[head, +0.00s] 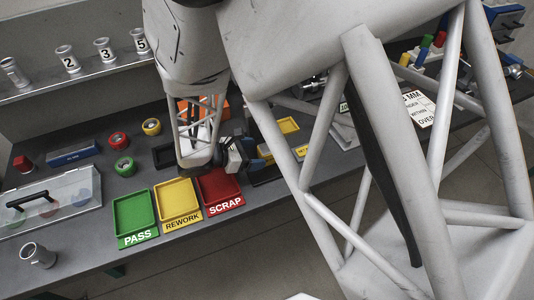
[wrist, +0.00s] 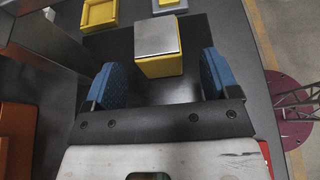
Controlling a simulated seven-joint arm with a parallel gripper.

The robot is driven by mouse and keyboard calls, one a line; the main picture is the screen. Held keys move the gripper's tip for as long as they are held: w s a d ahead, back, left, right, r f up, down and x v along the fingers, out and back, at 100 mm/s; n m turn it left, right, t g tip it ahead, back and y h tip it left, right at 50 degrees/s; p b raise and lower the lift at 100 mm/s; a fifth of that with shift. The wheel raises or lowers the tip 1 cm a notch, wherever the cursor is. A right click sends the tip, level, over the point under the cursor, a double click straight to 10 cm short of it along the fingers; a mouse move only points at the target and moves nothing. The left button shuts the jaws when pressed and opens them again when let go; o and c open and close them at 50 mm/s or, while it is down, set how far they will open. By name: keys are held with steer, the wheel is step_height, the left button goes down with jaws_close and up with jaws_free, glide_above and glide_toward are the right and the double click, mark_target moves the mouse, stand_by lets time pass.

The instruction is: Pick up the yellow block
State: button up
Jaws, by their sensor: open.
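A yellow block (wrist: 160,66) with a flat grey top stands on the dark table in the wrist view. It lies just beyond the fingertips and about midway between them. My gripper (wrist: 162,78) is open, with its two blue finger pads apart and nothing between them. The pads do not appear to touch the block. In the head view my gripper (head: 238,155) is low over the table, to the right of the red SCRAP tray.
An orange bin (wrist: 15,135) is at the left. Green PASS (head: 133,212), yellow REWORK (head: 177,200) and red SCRAP (head: 218,188) trays line the table front.

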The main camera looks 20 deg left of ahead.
mark_target(260, 152)
steer(key=shift+x, duration=2.6)
steer(key=shift+f, duration=0.1)
steer(key=shift+a, duration=0.1)
steer(key=c, duration=1.1)
steer(key=shift+c, duration=0.2)
